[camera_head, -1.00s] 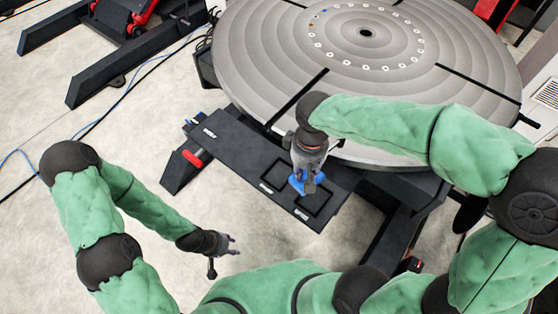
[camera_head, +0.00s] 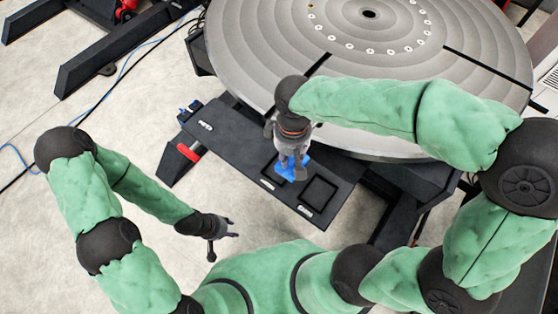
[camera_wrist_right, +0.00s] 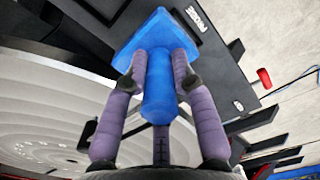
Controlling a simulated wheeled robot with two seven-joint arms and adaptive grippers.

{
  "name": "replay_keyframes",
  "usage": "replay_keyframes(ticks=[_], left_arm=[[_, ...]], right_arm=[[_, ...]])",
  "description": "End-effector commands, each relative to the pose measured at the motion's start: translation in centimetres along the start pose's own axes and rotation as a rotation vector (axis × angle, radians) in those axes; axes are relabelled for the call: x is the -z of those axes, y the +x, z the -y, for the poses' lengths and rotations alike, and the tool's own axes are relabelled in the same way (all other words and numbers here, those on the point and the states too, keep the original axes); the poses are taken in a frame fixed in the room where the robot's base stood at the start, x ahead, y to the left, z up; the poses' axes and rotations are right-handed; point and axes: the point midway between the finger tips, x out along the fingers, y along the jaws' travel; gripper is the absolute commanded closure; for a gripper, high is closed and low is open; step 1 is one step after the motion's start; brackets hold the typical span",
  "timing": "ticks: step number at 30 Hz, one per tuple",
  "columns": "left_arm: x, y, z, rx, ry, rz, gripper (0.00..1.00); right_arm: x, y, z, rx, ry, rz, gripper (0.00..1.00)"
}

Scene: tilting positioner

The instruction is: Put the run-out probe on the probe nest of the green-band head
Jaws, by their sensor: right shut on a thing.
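The blue run-out probe (camera_head: 292,171) has a thick round stem and a wide flat end; the right wrist view shows it filling the middle (camera_wrist_right: 158,85). My right gripper (camera_head: 291,157) is shut on its stem, one finger on each side. The probe appears over the left of two square recesses in a black shelf (camera_head: 235,150). I cannot tell whether it touches the shelf. A white PROBE label (camera_wrist_right: 197,20) shows on the shelf beside the probe. My left gripper (camera_head: 234,228) is open and empty, left of the shelf. No green band or probe nest is identifiable.
The large grey round table (camera_head: 450,90) with a ring of pale holes lies behind the shelf, under my right forearm. The right recess (camera_head: 319,193) looks empty. Cables cross the floor at left.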

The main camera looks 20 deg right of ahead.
Motion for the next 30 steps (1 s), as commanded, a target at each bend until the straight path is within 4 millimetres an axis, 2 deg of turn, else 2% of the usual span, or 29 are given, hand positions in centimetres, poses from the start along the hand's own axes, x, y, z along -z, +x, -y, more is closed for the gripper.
replay_keyframes(ticks=[3, 10, 17, 25, 30], left_arm=[[0.0, 0.9, 0.3, 0.000, 0.000, 0.000, 0.60], [0.1, 1.7, 0.6, 0.000, 0.000, 0.000, 0.60], [0.1, 2.0, 0.7, 0.000, 0.000, 0.000, 0.60], [0.1, 3.0, 1.1, 0.000, 0.000, 0.000, 0.60], [0.1, 3.0, 1.1, 0.000, 0.000, 0.000, 0.60]], right_arm=[[1.6, 2.3, -0.1, 0.000, 0.000, 0.002, 1.00], [3.8, 4.6, -0.3, -0.001, 0.001, -0.001, 1.00], [4.6, 5.4, -0.4, -0.001, 0.001, -0.003, 1.00], [4.9, 8.7, -0.4, -0.001, 0.000, -0.001, 1.00], [5.0, 8.9, -0.4, -0.001, 0.000, -0.004, 1.00]])
